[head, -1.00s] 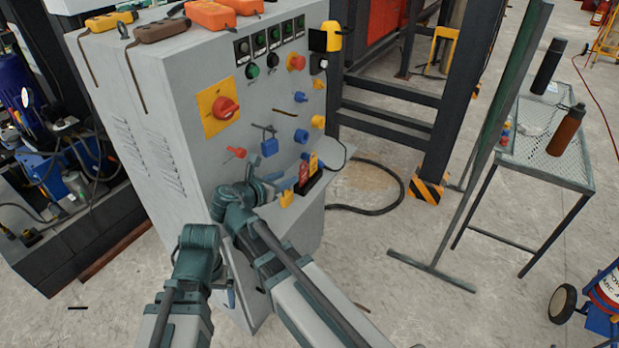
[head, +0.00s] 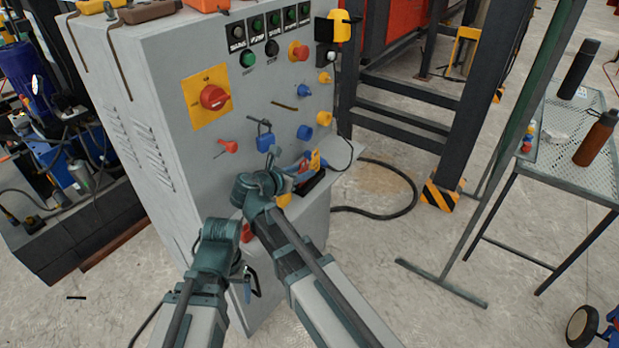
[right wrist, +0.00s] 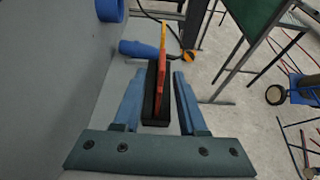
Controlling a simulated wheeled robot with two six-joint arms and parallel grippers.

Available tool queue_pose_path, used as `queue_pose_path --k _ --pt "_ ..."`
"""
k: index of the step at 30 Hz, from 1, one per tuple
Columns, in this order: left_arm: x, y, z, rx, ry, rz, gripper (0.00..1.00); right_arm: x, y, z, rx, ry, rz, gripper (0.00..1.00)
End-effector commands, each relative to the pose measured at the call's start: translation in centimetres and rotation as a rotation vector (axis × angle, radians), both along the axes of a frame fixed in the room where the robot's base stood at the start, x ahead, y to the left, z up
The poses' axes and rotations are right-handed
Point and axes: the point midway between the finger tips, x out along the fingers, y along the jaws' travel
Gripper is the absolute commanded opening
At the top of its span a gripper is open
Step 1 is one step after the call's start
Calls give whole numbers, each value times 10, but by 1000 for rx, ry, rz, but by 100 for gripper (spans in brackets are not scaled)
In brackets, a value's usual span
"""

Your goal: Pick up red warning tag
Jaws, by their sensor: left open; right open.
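The red warning tag (right wrist: 159,76) stands upright, nearly edge-on, in a black holder (right wrist: 154,108) on the grey cabinet's small shelf, with a yellow tag (right wrist: 164,38) beyond it. My right gripper (right wrist: 158,78) is open, with one finger on each side of the holder and tag; a gap shows, and I cannot tell if either finger touches. In the head view the red tag is mostly hidden by my right gripper (head: 298,172); the yellow tag (head: 315,159) shows beside it. My left gripper (head: 251,284) is low in front of the cabinet, open and empty.
The cabinet face (head: 215,185) carries a red rotary switch (head: 213,97), a blue padlock (head: 264,141) and several knobs close above the shelf. A blue-handled item (right wrist: 135,48) lies near the holder. A black cable (head: 380,212) loops on the floor; a mesh table (head: 545,160) stands right.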

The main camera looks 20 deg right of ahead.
Motion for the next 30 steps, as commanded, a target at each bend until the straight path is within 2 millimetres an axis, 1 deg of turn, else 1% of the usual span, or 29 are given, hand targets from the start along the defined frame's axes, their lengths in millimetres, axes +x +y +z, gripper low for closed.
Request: queue_pose_path --k 3,4,10,11,30 --pt "0 0 1 0 0 0 89 0 0 1 0 0 0 41" --pt "0 0 1 0 0 0 89 0 0 1 0 0 0 38" --pt "0 0 1 0 0 0 89 0 0 1 0 0 0 2" --pt "0 0 1 0 0 0 89 0 0 1 0 0 0 0" --pt "0 0 4 0 0 0 89 0 0 4 0 0 0 0"
